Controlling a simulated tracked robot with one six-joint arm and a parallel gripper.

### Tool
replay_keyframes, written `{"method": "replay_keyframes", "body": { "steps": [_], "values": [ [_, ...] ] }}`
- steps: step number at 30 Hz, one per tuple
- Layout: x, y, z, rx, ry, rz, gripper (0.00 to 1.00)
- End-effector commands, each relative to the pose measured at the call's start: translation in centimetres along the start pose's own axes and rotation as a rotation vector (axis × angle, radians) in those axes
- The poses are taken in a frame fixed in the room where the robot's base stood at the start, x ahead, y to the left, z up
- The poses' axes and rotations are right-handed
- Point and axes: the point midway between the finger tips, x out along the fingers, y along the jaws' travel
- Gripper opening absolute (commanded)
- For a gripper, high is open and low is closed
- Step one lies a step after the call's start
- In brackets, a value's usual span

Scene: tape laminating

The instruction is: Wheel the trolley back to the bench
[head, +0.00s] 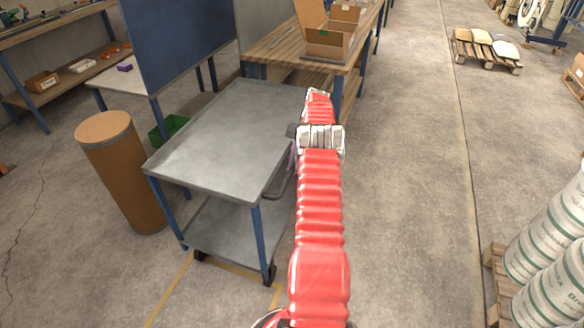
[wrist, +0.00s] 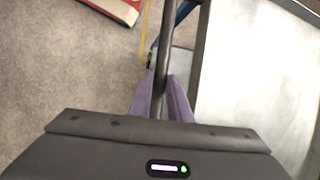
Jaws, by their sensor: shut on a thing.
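The trolley (head: 222,138) has a bare grey top, a lower shelf and blue legs on dark castors. It stands upright left of my red arm in the head view. Its far end is close to the wooden bench (head: 272,50); the arm partly hides the space between them. In the wrist view, my gripper (wrist: 162,103) has its purple fingers shut around the dark handle bar (wrist: 172,45) beside the grey trolley top (wrist: 255,75).
A brown drum (head: 122,172) stands close to the trolley's left. A green bin (head: 168,128) is behind it, by a blue panel (head: 180,42). An open cardboard box (head: 332,38) sits on the bench. White-green drums (head: 550,250) stand at right. The middle aisle floor is clear.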

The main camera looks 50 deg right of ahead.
Motion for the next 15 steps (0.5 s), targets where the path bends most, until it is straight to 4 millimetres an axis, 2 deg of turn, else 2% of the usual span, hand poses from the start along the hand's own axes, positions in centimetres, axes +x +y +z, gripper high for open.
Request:
{"method": "replay_keyframes", "body": {
  "steps": [9,10,15],
  "values": [
    [-0.5,1.4,-0.6,0.018,0.013,-0.011,0.00],
    [-0.5,1.5,-0.6,0.019,0.014,-0.012,0.18],
    [-0.5,1.6,-0.6,0.022,0.013,-0.013,0.30]
  ]
}}
